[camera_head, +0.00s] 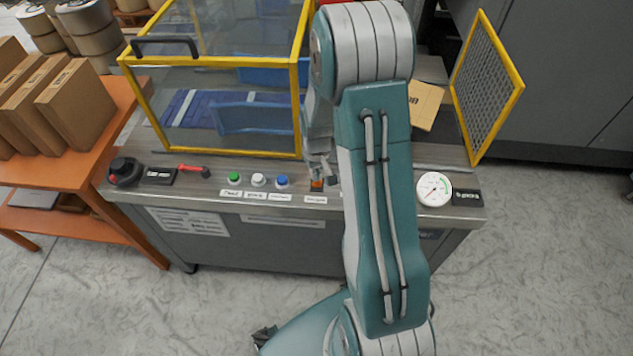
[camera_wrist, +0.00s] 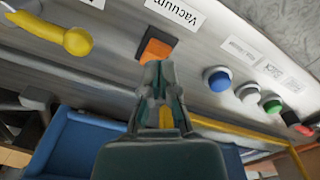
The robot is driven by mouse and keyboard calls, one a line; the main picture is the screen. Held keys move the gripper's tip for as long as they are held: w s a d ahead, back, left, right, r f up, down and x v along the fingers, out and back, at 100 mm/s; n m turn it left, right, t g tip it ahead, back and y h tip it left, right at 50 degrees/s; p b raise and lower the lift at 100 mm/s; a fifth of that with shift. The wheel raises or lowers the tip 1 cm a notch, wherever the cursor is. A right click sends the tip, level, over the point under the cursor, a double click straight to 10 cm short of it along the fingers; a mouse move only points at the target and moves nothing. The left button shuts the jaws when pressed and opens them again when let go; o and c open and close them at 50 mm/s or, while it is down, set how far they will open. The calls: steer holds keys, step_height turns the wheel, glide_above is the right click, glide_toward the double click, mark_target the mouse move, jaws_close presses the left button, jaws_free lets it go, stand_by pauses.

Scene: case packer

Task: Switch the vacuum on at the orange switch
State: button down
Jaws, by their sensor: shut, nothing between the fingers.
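The orange switch (camera_head: 317,184) sits on the front edge of the grey machine top, just right of the blue button. In the wrist view the orange switch (camera_wrist: 158,45) lies on a dark base beside a label reading "vacuum" (camera_wrist: 175,12). My gripper (camera_head: 319,166) is shut and empty, right at the switch. In the wrist view my gripper's fingertips (camera_wrist: 157,68) overlap the lower edge of the switch. I cannot tell whether they touch it. My arm hides part of the panel to the right.
Green (camera_head: 234,180), white (camera_head: 259,180) and blue (camera_head: 281,182) buttons line the panel left of the switch. A red lever (camera_head: 193,169) and a dial gauge (camera_head: 434,189) sit farther out. A yellow-framed guard (camera_head: 215,62) stands behind.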

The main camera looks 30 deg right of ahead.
steer(key=shift+f, duration=1.35)
stand_by(0.8)
steer(key=shift+r, duration=3.5)
steer(key=shift+r, duration=0.1)
step_height(320, 180, up, 9)
steer(key=t, duration=0.1)
glide_above(316, 184)
steer(key=s+a, duration=0.2)
steer(key=a, duration=0.1)
steer(key=s+a+r+t, duration=0.3)
steer(key=s+a+r, duration=0.4)
steer(key=s+r, duration=0.45)
steer(key=s+a+r+t, duration=0.1)
steer(key=s+a+r, duration=0.1)
steer(key=s+r, duration=0.2)
steer(key=shift+s+a+r+n+t, duration=0.3)
steer(key=shift+s+r+n, duration=0.1)
steer(key=shift+s, duration=0.5)
steer(key=shift+d, duration=0.15)
